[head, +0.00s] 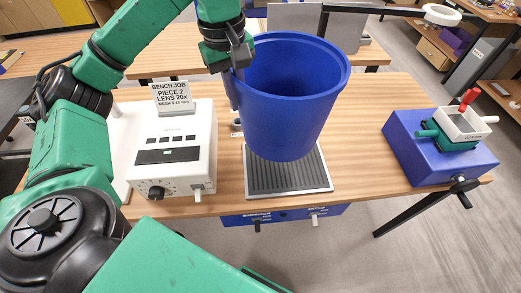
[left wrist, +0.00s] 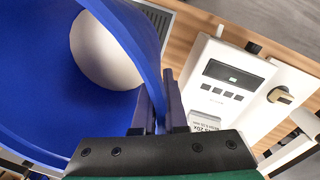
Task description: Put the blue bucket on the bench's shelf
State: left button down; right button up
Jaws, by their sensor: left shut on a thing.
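The blue bucket (head: 290,105) is upright in the head view, in front of and above the ribbed grey mat on the bench (head: 365,110). My left gripper (head: 235,88) is shut on the left side of its rim. In the left wrist view, the two fingers (left wrist: 160,108) straddle the bucket's wall (left wrist: 40,110), and a pale round surface shows inside the bucket. I cannot tell whether the bucket's base touches the mat. No shelf of the bench can be clearly made out. My right gripper is out of view.
A white instrument (head: 175,150) with a sign (head: 173,95) stands left of the bucket. The ribbed mat (head: 288,178) lies beneath. A blue box (head: 430,150) with a small red-handled device stands at the right end. Bare bench top separates the mat and blue box.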

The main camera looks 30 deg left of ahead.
pick_arm(q)
notch_tip(320, 180, down, 17)
jog(key=b, duration=0.1)
jog(key=shift+r, duration=0.15)
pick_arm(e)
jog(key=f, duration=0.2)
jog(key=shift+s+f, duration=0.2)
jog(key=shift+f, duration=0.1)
pick_arm(q)
jog(key=shift+b, duration=0.35)
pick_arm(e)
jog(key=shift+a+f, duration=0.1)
pick_arm(q)
jog(key=c, duration=1)
grip_release()
jog(key=shift+o, duration=0.2)
